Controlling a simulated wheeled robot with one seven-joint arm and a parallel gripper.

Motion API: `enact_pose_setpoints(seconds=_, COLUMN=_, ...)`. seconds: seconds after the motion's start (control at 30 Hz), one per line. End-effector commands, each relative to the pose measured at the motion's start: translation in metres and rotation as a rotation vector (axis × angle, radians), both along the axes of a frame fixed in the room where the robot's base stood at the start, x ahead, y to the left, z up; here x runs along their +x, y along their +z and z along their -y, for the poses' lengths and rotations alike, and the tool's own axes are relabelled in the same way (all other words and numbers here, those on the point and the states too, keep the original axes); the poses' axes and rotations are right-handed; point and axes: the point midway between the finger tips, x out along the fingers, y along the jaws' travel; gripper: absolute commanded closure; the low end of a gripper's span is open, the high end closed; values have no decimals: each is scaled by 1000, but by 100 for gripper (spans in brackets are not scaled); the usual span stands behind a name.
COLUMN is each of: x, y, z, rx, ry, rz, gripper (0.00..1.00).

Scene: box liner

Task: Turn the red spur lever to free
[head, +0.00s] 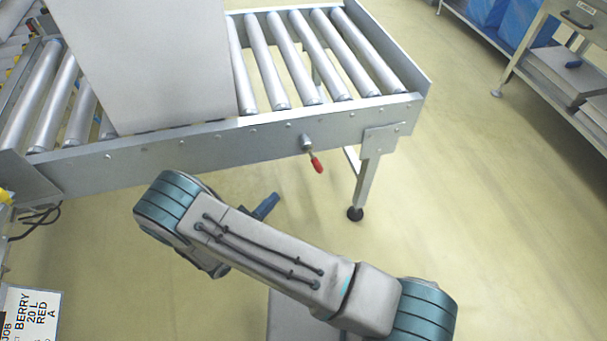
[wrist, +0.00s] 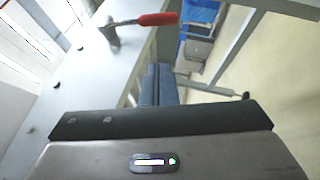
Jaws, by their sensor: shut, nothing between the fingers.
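The red spur lever (head: 317,164) is on the front side rail of the roller conveyor. Its red grip hangs down and slightly right from a metal pivot. In the wrist view the red lever (wrist: 158,19) lies near the top, sideways, its pivot at the left on the rail. My gripper (head: 268,204) is below and left of the lever in the head view, apart from it. In the wrist view my gripper (wrist: 158,72) shows blue fingers together, empty, with a gap between them and the lever. No marking for free is readable.
The roller conveyor (head: 230,140) stands on a leg (head: 366,185) right of the lever. A large grey box (head: 150,60) sits on its rollers. A bench (head: 560,75) stands at the far right. The floor right of the conveyor is clear. A label card (head: 30,315) is at lower left.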

Motion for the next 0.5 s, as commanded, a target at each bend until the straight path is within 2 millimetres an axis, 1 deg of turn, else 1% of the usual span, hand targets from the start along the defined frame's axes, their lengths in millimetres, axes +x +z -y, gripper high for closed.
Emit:
enact_pose_setpoints(seconds=0.03, x=-3, y=-6, z=-4, rx=-10, ry=32, rz=12, gripper=100)
enact_pose_setpoints(seconds=0.1, x=-4, y=-10, z=-9, rx=-14, ry=59, rz=24, gripper=100)
enact_pose_setpoints(seconds=0.23, x=2, y=-10, z=-6, rx=-17, ry=72, rz=32, gripper=100)
enact_pose_setpoints(seconds=0.37, x=16, y=-5, z=7, rx=-15, ry=69, rz=31, gripper=100)
enact_pose_setpoints(seconds=0.5, x=39, y=2, z=26, rx=-15, ry=66, rz=31, gripper=100)
